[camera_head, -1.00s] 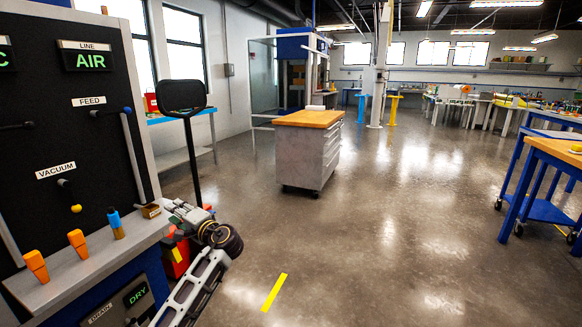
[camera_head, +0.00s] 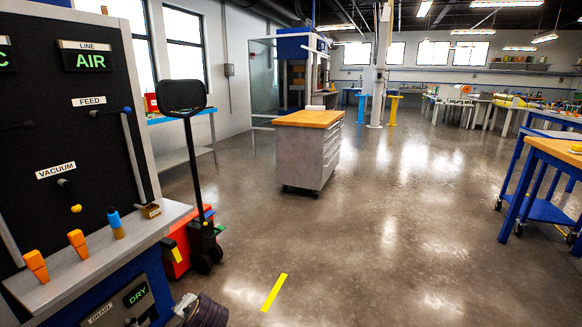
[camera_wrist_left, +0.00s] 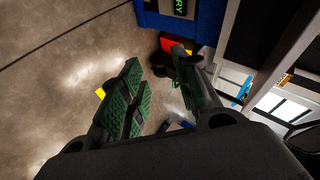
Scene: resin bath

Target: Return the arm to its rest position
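My left arm shows only as a dark rounded part and a small silver piece at the bottom edge of the head view, low in front of the bench panel (camera_head: 75,240). The fingers of that gripper are not clear there. In the left wrist view my left gripper (camera_wrist_left: 155,70) has its green-padded fingers spread apart. Nothing is held between them; floor shows through the gap. My right arm and gripper are in neither view.
A grey ledge (camera_head: 75,277) holds orange, blue and brass fittings at the left. A red wheeled base with a black post and screen (camera_head: 181,97) stands beside it. A wood-topped cabinet (camera_head: 308,119) is farther off.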

